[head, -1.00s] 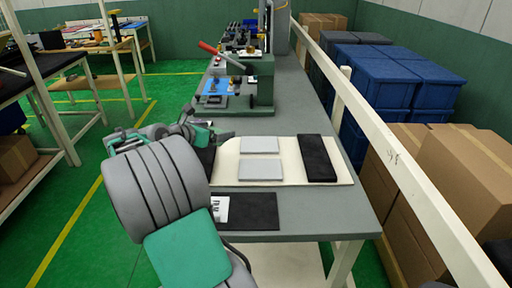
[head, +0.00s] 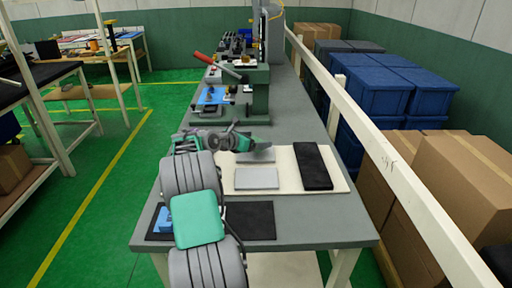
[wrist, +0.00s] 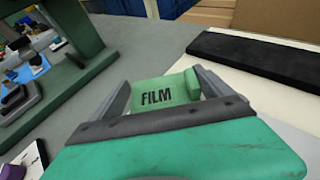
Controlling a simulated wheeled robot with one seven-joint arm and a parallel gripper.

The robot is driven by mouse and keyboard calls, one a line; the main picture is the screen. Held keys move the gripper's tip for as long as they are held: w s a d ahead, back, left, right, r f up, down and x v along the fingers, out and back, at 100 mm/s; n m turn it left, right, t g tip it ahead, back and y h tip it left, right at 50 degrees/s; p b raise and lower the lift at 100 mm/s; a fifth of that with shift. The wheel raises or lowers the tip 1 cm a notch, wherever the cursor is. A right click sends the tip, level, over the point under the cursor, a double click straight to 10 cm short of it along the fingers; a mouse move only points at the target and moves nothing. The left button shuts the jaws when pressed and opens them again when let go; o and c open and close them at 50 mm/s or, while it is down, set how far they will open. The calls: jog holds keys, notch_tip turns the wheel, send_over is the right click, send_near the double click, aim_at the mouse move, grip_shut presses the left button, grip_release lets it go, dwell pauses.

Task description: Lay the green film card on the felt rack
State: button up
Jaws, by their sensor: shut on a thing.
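The green film card (wrist: 152,92), marked FILM, is held between the two fingers of my gripper (wrist: 168,92) in the wrist view. A raised green block stands at its right end. In the head view, my gripper (head: 258,152) is over the far left part of a cream board (head: 285,182); the card is not clear there. The board carries two light grey pads (head: 256,178), the far one partly covered by my gripper, and a long black block (head: 313,166) at the right. I cannot tell for sure which of these is the felt rack.
A black mat (head: 255,221) lies at the bench's near edge, partly behind my arm, with a blue item (head: 164,220) on it. A green press (head: 255,95) with a red-handled lever stands beyond the board. A cream rail (head: 350,125) runs along the right.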

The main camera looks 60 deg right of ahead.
jog(key=shift+d+f, duration=0.2)
jog(key=shift+f, duration=1.55)
jog(key=o, duration=1.1)
jog(key=shift+f, duration=0.15)
jog(key=shift+c, duration=0.2)
jog(key=shift+w+a+r, duration=0.15)
jog(key=shift+r, duration=0.05)
jog(key=v, duration=1.1)
jog(key=shift+a+r, duration=0.15)
jog(key=shift+a, duration=0.25)
